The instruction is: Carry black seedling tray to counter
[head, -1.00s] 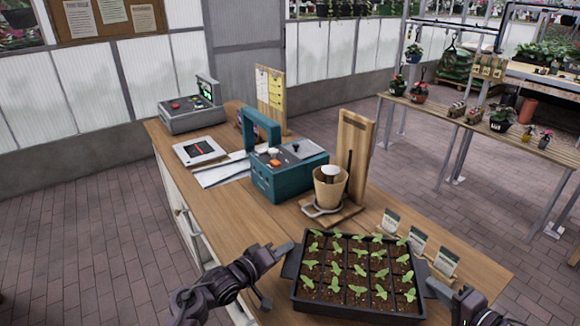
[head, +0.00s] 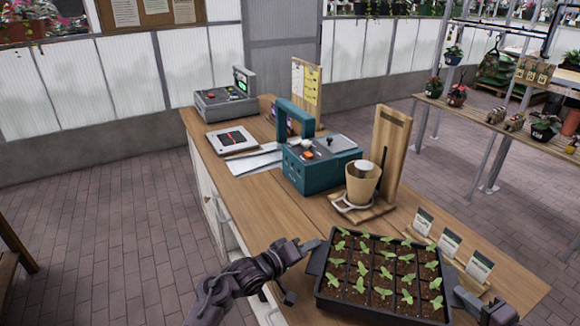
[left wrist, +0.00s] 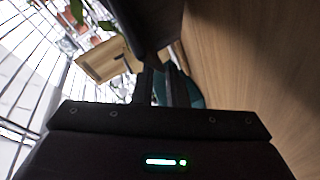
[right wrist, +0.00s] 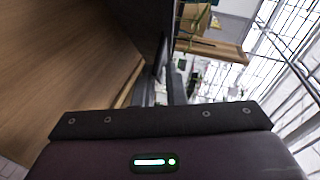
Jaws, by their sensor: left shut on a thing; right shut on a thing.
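The black seedling tray (head: 322,299) with rows of green seedlings is at the bottom of the head view, over the near end of the wooden counter (head: 262,216). I cannot tell whether it rests on the counter or hangs just above it. My left gripper (head: 312,250) is shut on the tray's left edge. My right gripper (head: 462,294) is shut on its right edge. In the left wrist view the fingers (left wrist: 163,85) meet a dark tray wall (left wrist: 148,22). In the right wrist view the fingers (right wrist: 162,88) also meet the dark tray (right wrist: 146,20).
Seed packets (head: 450,249) on a stand are close behind the tray's right side. A tan pot (head: 362,184) on a wooden stand and a teal machine (head: 318,164) are farther back. A white scale (head: 231,141) and grey register (head: 226,102) stand at the far end.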

